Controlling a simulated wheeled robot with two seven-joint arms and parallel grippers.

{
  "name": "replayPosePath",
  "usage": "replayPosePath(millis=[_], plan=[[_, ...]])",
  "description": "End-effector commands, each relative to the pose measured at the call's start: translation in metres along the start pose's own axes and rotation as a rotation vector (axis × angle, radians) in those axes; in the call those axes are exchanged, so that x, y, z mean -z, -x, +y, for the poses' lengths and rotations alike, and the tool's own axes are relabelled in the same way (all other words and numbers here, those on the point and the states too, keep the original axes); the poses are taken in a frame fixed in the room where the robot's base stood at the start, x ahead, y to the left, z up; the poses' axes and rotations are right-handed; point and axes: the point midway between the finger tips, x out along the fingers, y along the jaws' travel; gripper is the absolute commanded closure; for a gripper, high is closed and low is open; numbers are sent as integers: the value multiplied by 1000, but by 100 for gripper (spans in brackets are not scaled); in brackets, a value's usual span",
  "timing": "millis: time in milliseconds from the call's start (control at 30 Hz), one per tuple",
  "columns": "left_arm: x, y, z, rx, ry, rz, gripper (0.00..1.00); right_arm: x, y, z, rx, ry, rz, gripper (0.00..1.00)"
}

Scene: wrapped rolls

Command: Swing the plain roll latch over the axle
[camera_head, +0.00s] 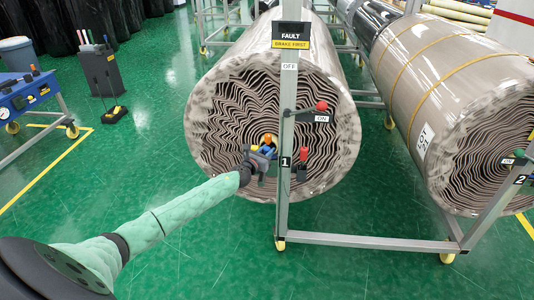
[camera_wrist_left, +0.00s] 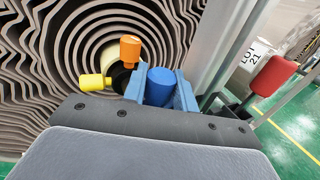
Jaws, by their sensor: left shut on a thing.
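The plain roll (camera_head: 225,125) is grey-brown, without straps, and hangs behind the upright post marked 1 (camera_head: 286,190). My left gripper (camera_head: 263,154) is at the roll's centre, just left of that post. In the left wrist view, the gripper (camera_wrist_left: 160,90) is shut on a blue knob (camera_wrist_left: 161,86). An orange knob (camera_wrist_left: 130,48) and a yellow knob (camera_wrist_left: 95,82) stick out beside it, around a dark hub (camera_wrist_left: 121,76) at the roll's centre. The gripper partly hides the latch and axle, so I cannot tell how they meet. My right gripper is not in view.
A red-knobbed lever (camera_head: 321,107) and a lower red handle (camera_head: 303,154) sit on the post, under a FAULT sign (camera_head: 291,35). A strapped roll (camera_head: 440,75) stands at right. A blue cart (camera_head: 30,92) is at left. Green floor is clear below the arm.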

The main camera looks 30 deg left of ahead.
Motion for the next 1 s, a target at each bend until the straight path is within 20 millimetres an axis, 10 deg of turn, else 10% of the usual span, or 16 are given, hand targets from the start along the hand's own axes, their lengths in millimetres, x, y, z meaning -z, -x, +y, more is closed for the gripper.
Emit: replayPosePath(millis=[200, 233, 267, 667, 1000], plan=[[-2, 0, 0, -1, 0, -1, 100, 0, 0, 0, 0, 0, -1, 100], [-2, 0, 0, -1, 0, -1, 66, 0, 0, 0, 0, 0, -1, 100], [-2, 0, 0, -1, 0, -1, 64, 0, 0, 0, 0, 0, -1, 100], [0, 2, 0, 0, 0, 0, 64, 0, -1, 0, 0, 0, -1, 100], [2, 42, 1, 1, -2, 2, 64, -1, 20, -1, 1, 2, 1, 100]])
